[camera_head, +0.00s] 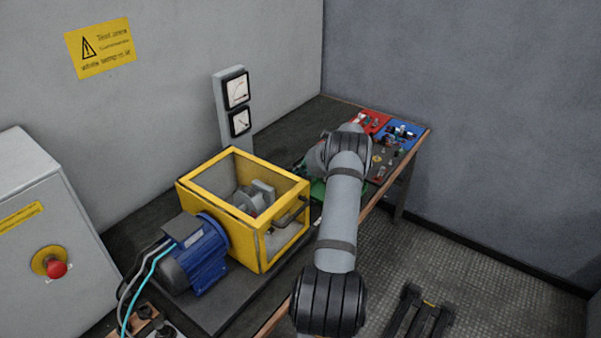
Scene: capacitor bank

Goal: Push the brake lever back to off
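My grey arm rises from the lower middle and bends over the bench beside the yellow guard box. My gripper cannot be made out; the far end of the arm is hidden behind its own links. No brake lever can be picked out for certain. A blue motor (203,262) stands against the left side of the yellow-framed box (190,194), with a grey machine part (257,196) inside it. A dark bar (290,213) shows at the box's right side; I cannot tell whether it is a handle or a lever. A green part (318,190) is partly covered by my arm.
Two panel meters (237,90) stand on a grey post behind the box. A grey cabinet (45,215) with a red stop button (57,269) is at left. Red (373,120) and blue (407,130) panels lie at the bench's far end. Floor (470,285) is open at right.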

